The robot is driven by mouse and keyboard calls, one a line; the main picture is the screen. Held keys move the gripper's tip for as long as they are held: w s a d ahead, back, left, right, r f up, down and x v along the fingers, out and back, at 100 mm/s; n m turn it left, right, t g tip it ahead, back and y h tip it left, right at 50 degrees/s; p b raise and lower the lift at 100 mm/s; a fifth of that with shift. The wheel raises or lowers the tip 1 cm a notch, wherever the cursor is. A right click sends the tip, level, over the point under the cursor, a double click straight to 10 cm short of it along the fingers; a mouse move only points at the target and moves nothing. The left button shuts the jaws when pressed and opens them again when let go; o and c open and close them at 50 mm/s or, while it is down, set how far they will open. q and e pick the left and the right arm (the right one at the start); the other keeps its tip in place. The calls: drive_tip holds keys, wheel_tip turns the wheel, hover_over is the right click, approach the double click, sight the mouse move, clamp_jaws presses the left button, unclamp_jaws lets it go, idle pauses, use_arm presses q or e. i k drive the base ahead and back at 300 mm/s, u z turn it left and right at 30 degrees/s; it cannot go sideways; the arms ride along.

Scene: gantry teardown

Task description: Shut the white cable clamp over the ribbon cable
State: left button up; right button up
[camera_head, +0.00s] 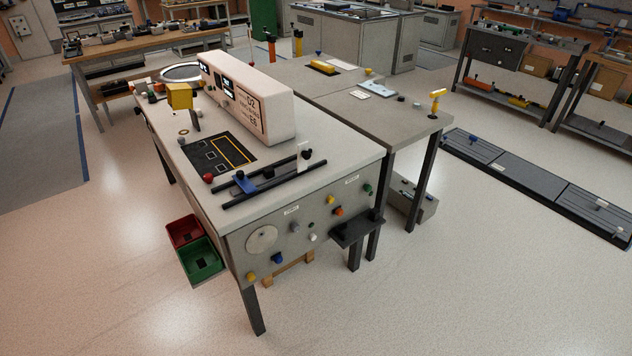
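A small white upright piece (302,150) stands near the right end of two dark rails on the workbench (340,152). It may be the white cable clamp, standing up, but it is too small to be sure. A black knob sits beside it. I cannot make out the ribbon cable for certain. A black panel (199,158) with a yellow outline lies left of the rails. Neither of my grippers is in view.
A blue block (244,182) sits on the rails' left end, near a red knob (208,177). A white console (246,95) stands behind. Red (184,229) and green (199,261) bins hang at the bench's left side. Open floor lies in front.

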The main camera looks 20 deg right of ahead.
sight(303, 155)
drive_tip(key=z, duration=0.9)
drive_tip(key=i, duration=1.05)
drive_tip(key=u, duration=0.25)
